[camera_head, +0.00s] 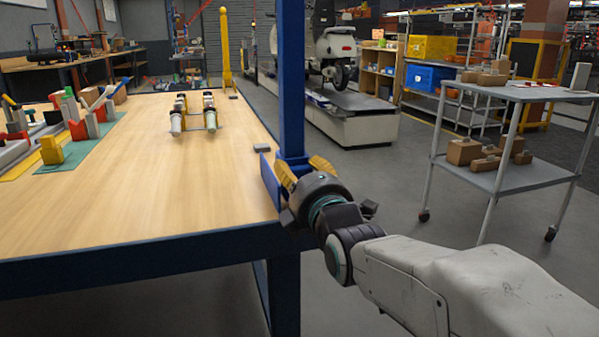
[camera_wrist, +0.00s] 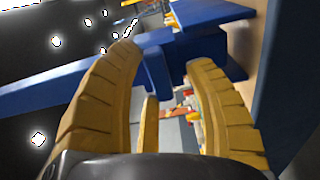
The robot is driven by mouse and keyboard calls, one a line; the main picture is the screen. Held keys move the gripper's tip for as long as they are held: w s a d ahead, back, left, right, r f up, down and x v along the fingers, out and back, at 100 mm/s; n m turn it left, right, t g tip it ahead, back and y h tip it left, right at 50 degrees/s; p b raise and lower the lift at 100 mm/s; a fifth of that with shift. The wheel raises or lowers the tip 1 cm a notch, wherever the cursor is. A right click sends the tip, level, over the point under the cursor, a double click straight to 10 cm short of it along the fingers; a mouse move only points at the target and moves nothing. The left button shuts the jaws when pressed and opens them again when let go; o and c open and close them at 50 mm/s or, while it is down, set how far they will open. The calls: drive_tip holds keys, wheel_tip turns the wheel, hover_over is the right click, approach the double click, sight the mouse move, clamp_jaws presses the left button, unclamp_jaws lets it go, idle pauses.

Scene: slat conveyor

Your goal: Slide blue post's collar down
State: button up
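The blue post (camera_head: 291,70) stands upright at the right edge of the table. It also shows in the wrist view (camera_wrist: 60,88), slanting across the picture. A blue collar part (camera_head: 269,182) shows low on the post, at about table height, beside my gripper (camera_head: 303,172). In the wrist view, a blue block of the collar (camera_wrist: 160,70) lies between the two curved yellow fingertips of my gripper (camera_wrist: 166,60). The fingers are apart, one on each side of the block. Whether they press on it is not clear. My gripper hides part of the collar in the head view.
The wooden table (camera_head: 200,190) is bare near the post. A small grey block (camera_head: 261,147) lies near its right edge. A yellow post (camera_head: 225,50) stands at the far corner. A grey cart (camera_head: 510,180) with boxes stands right. Open floor lies between.

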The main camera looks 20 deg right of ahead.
drive_tip(key=shift+o, duration=0.2)
drive_tip(key=shift+s, duration=0.3)
drive_tip(key=s, duration=0.6)
drive_tip(key=shift+s, duration=0.4)
